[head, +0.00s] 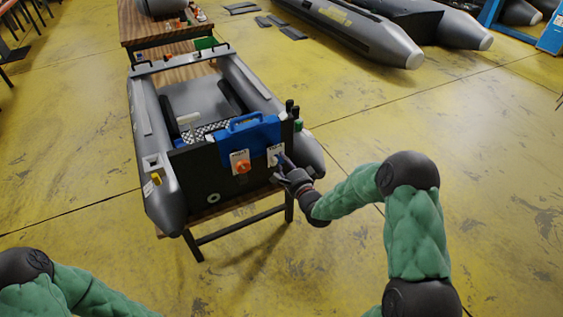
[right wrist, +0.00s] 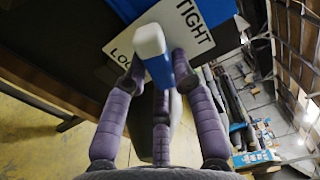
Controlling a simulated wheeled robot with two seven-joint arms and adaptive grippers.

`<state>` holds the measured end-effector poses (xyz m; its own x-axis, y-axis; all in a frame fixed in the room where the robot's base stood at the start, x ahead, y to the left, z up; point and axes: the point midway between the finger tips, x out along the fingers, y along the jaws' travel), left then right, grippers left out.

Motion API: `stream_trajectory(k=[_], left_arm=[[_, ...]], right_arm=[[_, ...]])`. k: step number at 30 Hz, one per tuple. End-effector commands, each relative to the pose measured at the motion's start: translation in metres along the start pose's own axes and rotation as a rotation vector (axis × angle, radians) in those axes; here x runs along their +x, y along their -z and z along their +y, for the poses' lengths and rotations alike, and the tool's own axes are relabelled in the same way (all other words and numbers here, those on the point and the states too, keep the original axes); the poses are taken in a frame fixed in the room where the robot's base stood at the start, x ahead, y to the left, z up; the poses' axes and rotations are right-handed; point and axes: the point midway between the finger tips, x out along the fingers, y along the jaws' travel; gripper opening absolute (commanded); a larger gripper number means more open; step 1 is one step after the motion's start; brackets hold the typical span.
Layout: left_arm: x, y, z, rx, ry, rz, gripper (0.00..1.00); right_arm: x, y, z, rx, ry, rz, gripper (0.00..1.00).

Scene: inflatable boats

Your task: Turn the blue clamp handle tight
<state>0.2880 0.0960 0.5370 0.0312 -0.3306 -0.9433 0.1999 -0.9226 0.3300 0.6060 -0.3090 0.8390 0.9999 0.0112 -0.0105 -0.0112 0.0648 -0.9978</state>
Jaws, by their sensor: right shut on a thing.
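The blue clamp handle (right wrist: 158,58) has a white end and shows in the right wrist view between my fingers. Behind it is a white plate (right wrist: 190,30) lettered TIGHT, with a partly covered word beginning "LOO". My right gripper (right wrist: 158,78) is shut on the handle, with fingers on both sides. In the head view my right gripper (head: 284,171) is at the right part of the boat's dark transom (head: 207,182), just below the white plate (head: 275,154); the handle is small and mostly covered there. Only part of my left arm shows, at the lower left; its gripper is out of view.
The grey inflatable boat (head: 144,118) rests on a wooden-topped stand. An orange knob (head: 242,167) on another white plate is left of my right gripper, below a blue piece (head: 251,134) with a grip. More boats lie at the back. The yellow floor at right is clear.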

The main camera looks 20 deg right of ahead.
Motion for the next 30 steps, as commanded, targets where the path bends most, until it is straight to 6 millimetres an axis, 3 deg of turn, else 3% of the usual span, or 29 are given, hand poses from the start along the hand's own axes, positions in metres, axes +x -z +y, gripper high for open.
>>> stream_trajectory(k=[1,12,25,30], left_arm=[[-0.001,0.000,0.001,0.000,0.000,0.000,0.51],[-0.006,0.000,0.002,0.000,0.000,0.000,0.51],[-0.006,0.000,0.002,0.000,0.000,0.000,0.51],[-0.009,0.000,0.003,0.000,0.000,0.000,0.51]], right_arm=[[-0.001,-0.016,0.001,0.049,-0.004,-0.039,0.00],[-0.001,-0.015,-0.003,0.453,-0.002,-0.038,0.00],[0.001,-0.013,-0.009,0.517,0.009,-0.037,0.00],[0.002,-0.011,-0.012,0.657,0.010,-0.038,0.00]])
